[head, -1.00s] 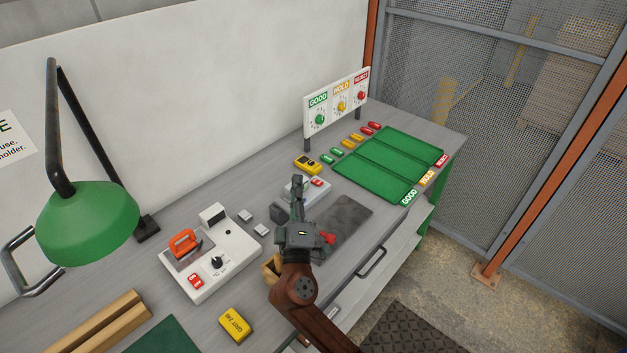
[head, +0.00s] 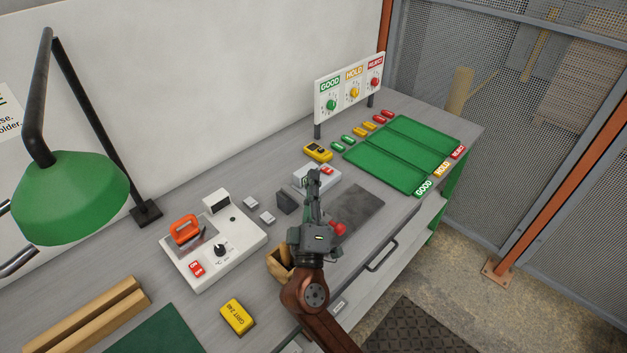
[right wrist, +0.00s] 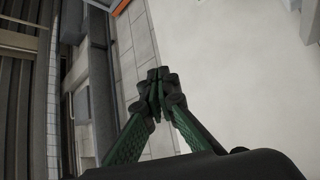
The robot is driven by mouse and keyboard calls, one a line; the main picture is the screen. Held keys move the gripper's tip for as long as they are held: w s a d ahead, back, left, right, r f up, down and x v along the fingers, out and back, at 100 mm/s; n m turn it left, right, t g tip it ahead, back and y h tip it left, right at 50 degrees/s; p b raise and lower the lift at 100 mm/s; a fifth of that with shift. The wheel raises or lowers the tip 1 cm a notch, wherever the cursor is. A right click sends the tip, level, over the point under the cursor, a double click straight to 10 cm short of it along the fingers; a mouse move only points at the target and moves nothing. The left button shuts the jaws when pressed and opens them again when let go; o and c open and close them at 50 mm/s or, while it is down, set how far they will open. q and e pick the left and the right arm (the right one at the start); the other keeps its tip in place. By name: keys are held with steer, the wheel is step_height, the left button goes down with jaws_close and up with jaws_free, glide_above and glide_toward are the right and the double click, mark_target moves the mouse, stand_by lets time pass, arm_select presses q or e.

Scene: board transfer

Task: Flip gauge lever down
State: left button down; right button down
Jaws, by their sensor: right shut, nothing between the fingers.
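My right gripper (head: 314,177) is shut and empty, its fingers pointing away toward the back of the bench. It also shows in the right wrist view (right wrist: 157,82), with its fingertips together. In the head view its fingers overlap a small pale grey device with a red part on top (head: 327,171), which may be the gauge. I cannot make out a lever on it or tell whether the fingertips touch it. A red knob (head: 338,229) shows just right of the gripper body, beside a dark grey plate (head: 357,212). My left gripper is out of view.
A white control box (head: 243,243) with an orange-handled tool stands to the left. A dark block (head: 287,202) is close left of my gripper. A yellow meter (head: 317,152), green trays (head: 385,170) and a sign panel (head: 319,103) lie beyond. A green lamp (head: 70,200) is far left.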

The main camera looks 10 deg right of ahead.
steer(key=shift+s+f, duration=0.1)
steer(key=v, duration=1.1)
steer(key=shift+s+a, duration=0.2)
steer(key=shift+s, duration=0.15)
steer(key=shift+f, duration=0.15)
